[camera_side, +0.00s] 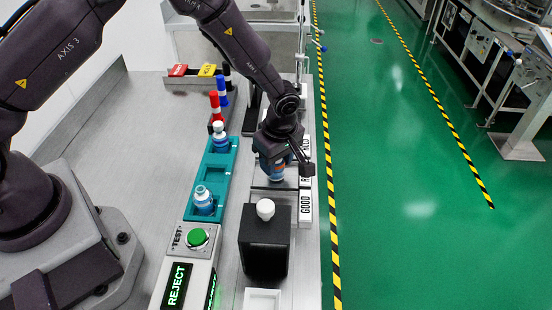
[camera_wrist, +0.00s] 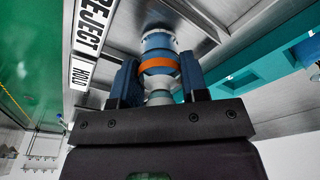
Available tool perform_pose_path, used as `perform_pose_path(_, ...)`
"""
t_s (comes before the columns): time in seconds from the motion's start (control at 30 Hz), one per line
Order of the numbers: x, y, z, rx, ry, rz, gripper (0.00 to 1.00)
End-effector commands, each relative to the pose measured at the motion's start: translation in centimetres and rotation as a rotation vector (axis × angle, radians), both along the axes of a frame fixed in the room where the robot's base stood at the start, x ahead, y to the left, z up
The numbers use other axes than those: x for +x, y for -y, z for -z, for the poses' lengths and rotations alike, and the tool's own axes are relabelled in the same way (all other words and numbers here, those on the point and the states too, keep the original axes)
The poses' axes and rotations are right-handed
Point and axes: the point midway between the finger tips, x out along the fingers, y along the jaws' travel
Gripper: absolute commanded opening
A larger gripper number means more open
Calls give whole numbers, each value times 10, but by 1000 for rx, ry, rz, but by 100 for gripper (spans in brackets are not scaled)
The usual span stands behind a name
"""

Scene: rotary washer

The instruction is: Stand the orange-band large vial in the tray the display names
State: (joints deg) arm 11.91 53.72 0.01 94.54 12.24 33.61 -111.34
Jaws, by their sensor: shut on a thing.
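My gripper (camera_side: 270,162) is shut on the orange-band large vial (camera_side: 279,173), a blue-bodied vial. In the wrist view the vial (camera_wrist: 158,45) sits between the two fingers, with its narrow neck toward my palm and its base pointing away. In the side view it hangs over the row of grey trays on the right; whether its base touches a tray is unclear. The tray labels show GOOD (camera_side: 306,206) nearest the side camera, and REJECT (camera_wrist: 92,25) and HOLD (camera_wrist: 78,73) in the wrist view. The display (camera_side: 177,286) reads REJECT in green.
A teal rack (camera_side: 192,213) holds two white-capped blue vials, one near (camera_side: 203,202) and one far (camera_side: 221,142). A black block (camera_side: 264,247) with a white knob stands in front of the trays. A green TEST button (camera_side: 198,237) is beside the rack. Red and blue tubes (camera_side: 216,108) stand behind.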

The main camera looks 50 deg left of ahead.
Motion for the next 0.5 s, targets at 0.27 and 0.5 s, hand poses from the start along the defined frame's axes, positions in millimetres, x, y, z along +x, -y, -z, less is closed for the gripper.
perform_pose_path(0.27, 0, 0, 3, 0, 0, 1, 66)
perform_pose_path(0.5, 0, 0, 2, 0, 0, 0, 66)
